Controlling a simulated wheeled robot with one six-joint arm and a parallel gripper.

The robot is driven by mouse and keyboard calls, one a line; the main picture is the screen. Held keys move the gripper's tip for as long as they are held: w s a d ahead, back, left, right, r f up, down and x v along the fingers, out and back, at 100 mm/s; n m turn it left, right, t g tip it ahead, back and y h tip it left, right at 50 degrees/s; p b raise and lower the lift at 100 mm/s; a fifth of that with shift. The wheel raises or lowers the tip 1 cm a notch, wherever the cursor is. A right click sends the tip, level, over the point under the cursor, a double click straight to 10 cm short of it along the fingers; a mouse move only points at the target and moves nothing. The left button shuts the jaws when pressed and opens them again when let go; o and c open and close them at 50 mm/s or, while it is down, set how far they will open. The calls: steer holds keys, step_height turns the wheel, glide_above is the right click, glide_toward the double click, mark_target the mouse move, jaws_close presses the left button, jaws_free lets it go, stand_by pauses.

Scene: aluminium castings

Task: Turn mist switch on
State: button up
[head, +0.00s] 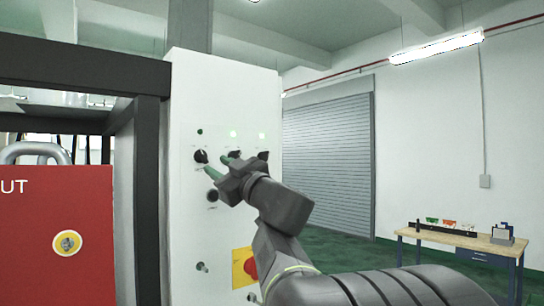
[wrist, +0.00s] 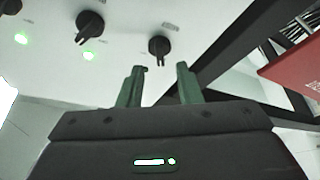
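A white control panel (head: 183,225) carries a row of black rotary knobs. The left knob (head: 200,156) has a dark, unlit lamp (head: 199,131) above it; the middle knob (head: 235,154) and right knob (head: 263,155) have lit green lamps. Labels are too small to read, so I cannot tell which is the mist switch. My gripper (head: 216,164) is at the panel by the left and middle knobs. In the wrist view its green fingers (wrist: 160,82) are apart and empty, with the left knob (wrist: 159,47) just beyond the gap. Contact is not visible.
Another dark knob (head: 212,195) sits lower on the panel. A red emergency stop (head: 250,267) on a yellow plate is below. A dark frame post (head: 148,200) and a red door (head: 50,235) stand at left. A workbench (head: 455,240) is far right.

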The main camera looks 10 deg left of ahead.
mark_target(205, 158)
steer(key=p+x, duration=0.1)
steer(key=x, duration=0.4)
steer(key=shift+r, duration=0.1)
jaws_close()
